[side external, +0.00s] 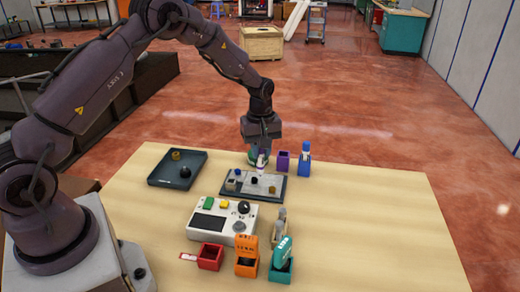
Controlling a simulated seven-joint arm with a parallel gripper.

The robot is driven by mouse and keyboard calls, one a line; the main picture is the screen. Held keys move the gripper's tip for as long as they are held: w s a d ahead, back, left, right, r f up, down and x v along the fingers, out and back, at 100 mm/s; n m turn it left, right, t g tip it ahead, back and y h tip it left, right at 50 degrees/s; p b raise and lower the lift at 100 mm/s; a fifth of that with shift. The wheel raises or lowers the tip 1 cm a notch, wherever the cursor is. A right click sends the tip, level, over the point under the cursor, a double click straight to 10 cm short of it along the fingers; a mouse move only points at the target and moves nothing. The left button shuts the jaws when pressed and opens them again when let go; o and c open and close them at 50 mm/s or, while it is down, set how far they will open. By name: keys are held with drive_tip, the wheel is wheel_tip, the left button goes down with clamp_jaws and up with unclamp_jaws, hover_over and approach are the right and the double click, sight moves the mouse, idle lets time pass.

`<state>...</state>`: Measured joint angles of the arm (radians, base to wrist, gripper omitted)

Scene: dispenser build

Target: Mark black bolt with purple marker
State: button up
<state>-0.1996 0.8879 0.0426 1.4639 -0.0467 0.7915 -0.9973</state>
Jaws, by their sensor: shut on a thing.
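My gripper (262,156) is shut on the purple marker (262,165), a small white and purple piece between the fingers. It holds the marker upright, tip down, above the back of a dark flat board (245,194). On that board a small black piece (254,181), possibly the black bolt, sits in the middle, just below the marker in the picture. A grey piece is on its left and a tan piece on its right. I cannot tell whether the marker tip touches anything. The purple holder (283,161) to the right of my gripper looks empty.
A blue holder with a blue marker (304,158) stands at right. A dark tray (163,181) with a gold and a black piece lies at left. In front are a white control box (222,229) and red, orange and teal holders. The table's right side is clear.

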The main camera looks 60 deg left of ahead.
drive_tip(key=shift+f, duration=0.75)
idle(0.4)
drive_tip(key=shift+r, duration=0.1)
drive_tip(key=shift+r, duration=2.95)
